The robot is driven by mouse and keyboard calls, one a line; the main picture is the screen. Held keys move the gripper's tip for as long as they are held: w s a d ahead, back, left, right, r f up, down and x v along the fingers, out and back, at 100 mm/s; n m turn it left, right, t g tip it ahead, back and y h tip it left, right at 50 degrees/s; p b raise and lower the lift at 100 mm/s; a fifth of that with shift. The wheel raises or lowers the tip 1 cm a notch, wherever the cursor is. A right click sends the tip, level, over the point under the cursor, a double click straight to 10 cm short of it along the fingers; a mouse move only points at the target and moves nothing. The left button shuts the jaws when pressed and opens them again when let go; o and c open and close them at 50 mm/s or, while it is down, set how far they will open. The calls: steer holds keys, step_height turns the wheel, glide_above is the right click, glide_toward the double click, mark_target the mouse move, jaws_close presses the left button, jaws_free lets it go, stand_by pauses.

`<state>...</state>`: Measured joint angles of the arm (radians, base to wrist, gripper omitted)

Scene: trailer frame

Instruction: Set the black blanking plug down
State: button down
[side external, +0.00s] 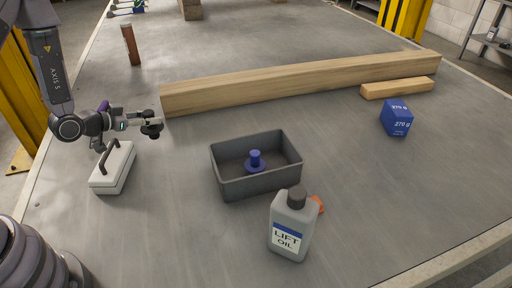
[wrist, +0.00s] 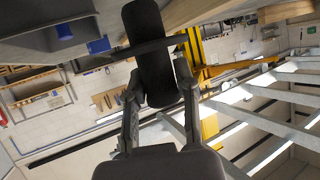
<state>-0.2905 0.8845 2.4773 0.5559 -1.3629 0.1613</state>
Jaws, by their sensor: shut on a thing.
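My gripper (side external: 140,121) is in the left of the side view, pointing right and held level above the bench. It is shut on the black blanking plug (side external: 152,129), which is held off the bench near the left end of the long timber.
A white case with a handle (side external: 111,170) stands below my gripper. A grey tray (side external: 235,190) holds a blue plug (side external: 256,160). A Lift Oil bottle (side external: 292,228) stands in front, a long timber (side external: 300,82) behind, a blue block (side external: 396,118) right. Bench between case and tray is clear.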

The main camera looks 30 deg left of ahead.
steer(key=s+d+f+m+g+h, duration=0.1)
steer(key=s+d+m+g+h, duration=0.25)
steer(key=d, duration=0.55)
steer(key=s+d+f+m+g+h, duration=0.2)
steer(key=s+d+m+g+h, duration=0.15)
steer(key=d, duration=0.55)
steer(key=s+d+f+m+g+h, duration=0.1)
steer(key=s+d+m+g+h, duration=0.25)
steer(key=d, duration=0.55)
steer(key=shift+m+y, duration=0.65)
steer(key=shift+m, duration=0.2)
steer(key=f, duration=0.2)
steer(key=s+f, duration=0.1)
steer(key=f, duration=0.5)
steer(key=shift+s, duration=0.3)
steer(key=shift+f, duration=0.25)
steer(key=shift+f, duration=0.15)
steer(key=c, duration=0.8)
jaws_free()
